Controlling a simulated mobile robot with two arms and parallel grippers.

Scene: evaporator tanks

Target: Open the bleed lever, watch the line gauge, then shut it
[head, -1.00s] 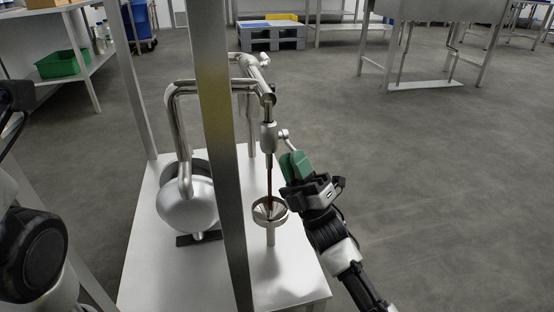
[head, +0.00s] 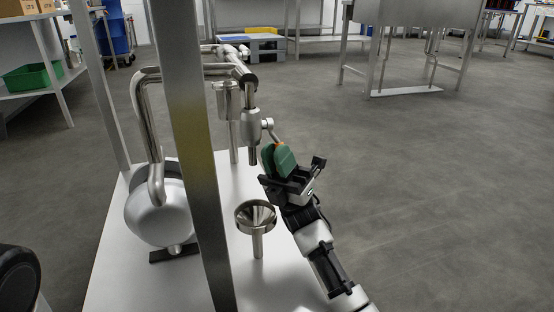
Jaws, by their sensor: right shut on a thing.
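The bleed valve (head: 251,123) hangs from the steel pipe with its outlet pointing down over a funnel (head: 256,216). No stream shows between outlet and funnel. The bleed lever (head: 271,132) is a thin metal arm on the valve's right side, slanting down to the right. My right gripper (head: 277,156), with green fingers, is shut on the lever's lower end, which the fingers mostly hide. I cannot make out a line gauge. My left gripper is out of view.
A steel post (head: 185,130) stands upright in front of the white table (head: 240,275). A rounded steel pump body (head: 158,212) sits on the table at left. Open grey floor lies to the right. A steel tank on legs (head: 405,12) stands farther back.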

